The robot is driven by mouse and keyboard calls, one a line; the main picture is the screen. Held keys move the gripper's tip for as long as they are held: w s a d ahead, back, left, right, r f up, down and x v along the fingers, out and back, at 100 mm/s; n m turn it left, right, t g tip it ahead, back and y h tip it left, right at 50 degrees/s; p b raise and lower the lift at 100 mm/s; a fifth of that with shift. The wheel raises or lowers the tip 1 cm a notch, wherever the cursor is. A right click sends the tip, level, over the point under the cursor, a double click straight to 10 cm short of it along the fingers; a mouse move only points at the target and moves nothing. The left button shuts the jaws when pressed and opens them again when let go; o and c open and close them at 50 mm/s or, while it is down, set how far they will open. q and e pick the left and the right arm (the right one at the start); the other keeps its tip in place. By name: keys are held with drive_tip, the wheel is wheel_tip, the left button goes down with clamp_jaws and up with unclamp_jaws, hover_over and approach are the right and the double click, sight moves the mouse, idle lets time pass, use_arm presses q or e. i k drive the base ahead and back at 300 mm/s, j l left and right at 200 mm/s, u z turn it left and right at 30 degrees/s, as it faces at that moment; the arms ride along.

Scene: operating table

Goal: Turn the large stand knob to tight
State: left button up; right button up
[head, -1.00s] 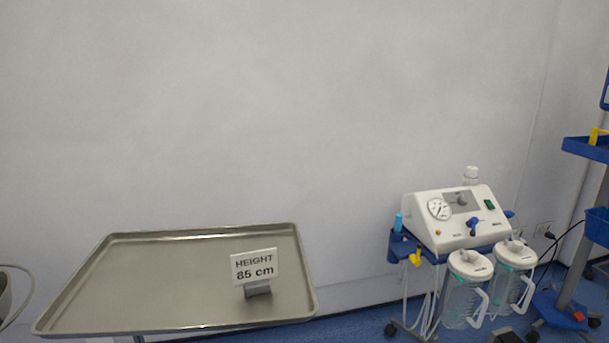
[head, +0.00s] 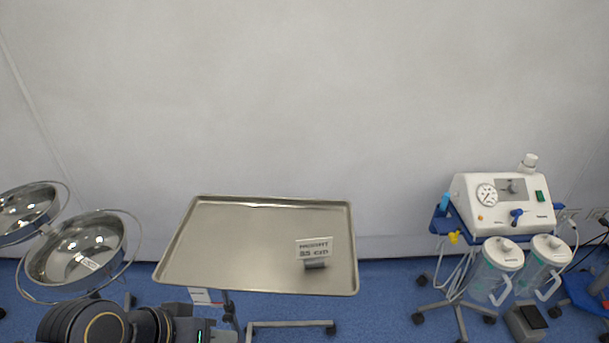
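The instrument stand carries a flat metal tray (head: 225,245) in the middle of the head view. Part of the stand's post (head: 228,305) and its grey base frame (head: 290,325) show below the tray. My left arm comes in at the bottom left, dark and bulky. My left gripper (head: 222,337) is at the bottom edge, in front of and below the tray's near left corner. My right gripper is not in view.
A height sign (head: 314,247) stands on the tray. Two steel basins (head: 85,250) in ring stands are at the left. A suction unit (head: 503,205) with two jars stands on a wheeled cart at the right. Blue floor is clear between tray and cart.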

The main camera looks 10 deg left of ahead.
sight(227, 318)
drive_tip(key=k+j, duration=0.75)
drive_tip(key=j, duration=0.15)
